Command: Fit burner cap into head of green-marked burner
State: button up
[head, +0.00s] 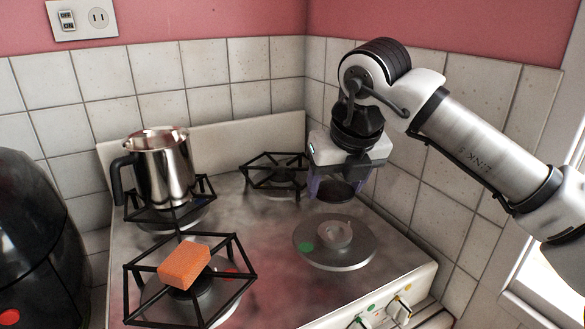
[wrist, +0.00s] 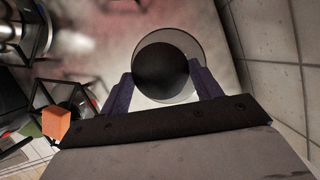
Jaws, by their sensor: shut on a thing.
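My gripper (head: 337,188) is shut on a dark round burner cap (head: 334,193), held above the cooktop. In the wrist view, the two fingers of my gripper (wrist: 163,86) grip the cap (wrist: 160,72) at its sides. The green-marked burner (head: 352,252) is a round grey plate with a green dot (head: 306,247) on its left. Its small pale ring-shaped head (head: 335,234) stands in the middle, without a grate. The cap is apart from it, higher and farther back. In the wrist view the cap hides the head, leaving part of the burner plate (wrist: 190,43) showing.
An orange sponge (head: 184,265) lies on the front-left grate (head: 236,258). A steel pot (head: 166,170) stands on the back-left burner. The back burner (head: 277,174) has an empty grate. Tiled walls (head: 450,140) close the back and right. Knobs (head: 399,309) line the front edge.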

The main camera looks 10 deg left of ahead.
jog(key=shift+s+d+f, duration=0.25)
jog(key=shift+d+f, duration=0.15)
jog(key=shift+d, duration=0.05)
jog(key=shift+f+b, duration=1.75)
jog(key=shift+f, duration=0.7)
jog(key=shift+f+b, duration=0.45)
jog(key=shift+f, duration=0.05)
jog(key=shift+f+b, duration=0.6)
jog(key=shift+b, duration=0.3)
jog(key=o, duration=1.1)
jog(key=shift+r, duration=0.1)
jog(key=v, duration=1.3)
jog(key=shift+s+d+r, duration=0.1)
jog(key=shift+r, duration=0.2)
